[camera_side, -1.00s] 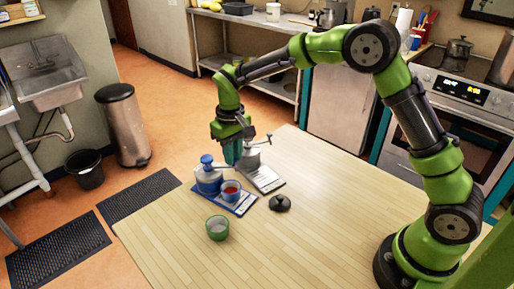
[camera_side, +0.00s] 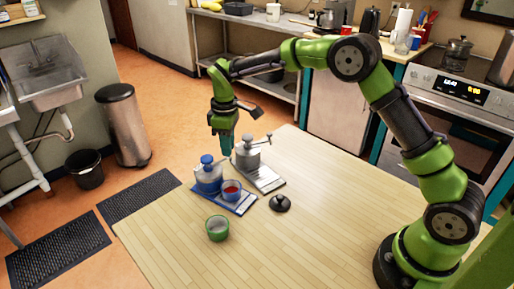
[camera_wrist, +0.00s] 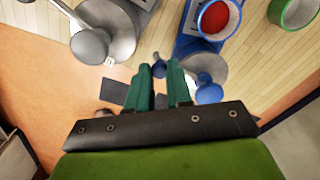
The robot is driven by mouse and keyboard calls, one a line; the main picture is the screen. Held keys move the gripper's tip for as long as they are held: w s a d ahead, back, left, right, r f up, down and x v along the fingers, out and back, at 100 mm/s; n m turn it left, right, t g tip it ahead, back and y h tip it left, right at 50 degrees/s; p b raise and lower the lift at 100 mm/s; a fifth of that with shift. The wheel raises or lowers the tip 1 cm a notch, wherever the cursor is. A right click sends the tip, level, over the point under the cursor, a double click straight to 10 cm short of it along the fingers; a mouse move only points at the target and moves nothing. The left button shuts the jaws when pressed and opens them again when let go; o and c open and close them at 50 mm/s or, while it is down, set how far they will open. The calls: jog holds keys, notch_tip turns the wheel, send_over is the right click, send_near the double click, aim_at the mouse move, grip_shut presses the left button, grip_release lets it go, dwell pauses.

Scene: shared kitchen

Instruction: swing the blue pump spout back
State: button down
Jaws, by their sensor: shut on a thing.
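The blue pump (camera_side: 208,180) has a pale body and a blue top, and it stands on a blue tray (camera_side: 240,207). Its blue knob (camera_wrist: 208,92) shows in the wrist view. A blue cup (camera_side: 231,190) with red contents stands on the same tray, to the pump's right. My gripper (camera_side: 227,155) points down between the blue pump and a grey pump (camera_side: 246,157). In the wrist view, its fingers (camera_wrist: 159,70) are shut on a small blue piece, which looks like the end of the blue pump's spout. The rest of the spout is mostly hidden.
The grey pump stands close by on a grey tray (camera_side: 262,178), its arm reaching right. A dark lid with a knob (camera_side: 280,203) and a green cup (camera_side: 217,229) are on the wooden table (camera_side: 330,210). The table's front and right are clear.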

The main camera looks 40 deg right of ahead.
jog(key=shift+w+r, duration=0.1)
dwell(0.3)
jog(key=c, duration=1)
grip_release()
notch_tip(320, 180, up, 17)
jog(key=shift+f, duration=0.1)
jog(key=s+d+m+t, duration=0.1)
jog(key=s+m+t, duration=0.1)
jog(key=s, duration=0.7)
jog(key=s+d+f+m+t+y, duration=0.1)
jog(key=s+m, duration=0.4)
jog(key=s, duration=0.5)
jog(key=s+d+m+t+y, duration=0.1)
jog(key=s+m+t, duration=0.2)
jog(key=s, duration=0.7)
jog(key=shift+d+f+m+t, duration=0.15)
jog(key=shift+f+m+t, duration=0.25)
jog(key=shift+t, duration=0.2)
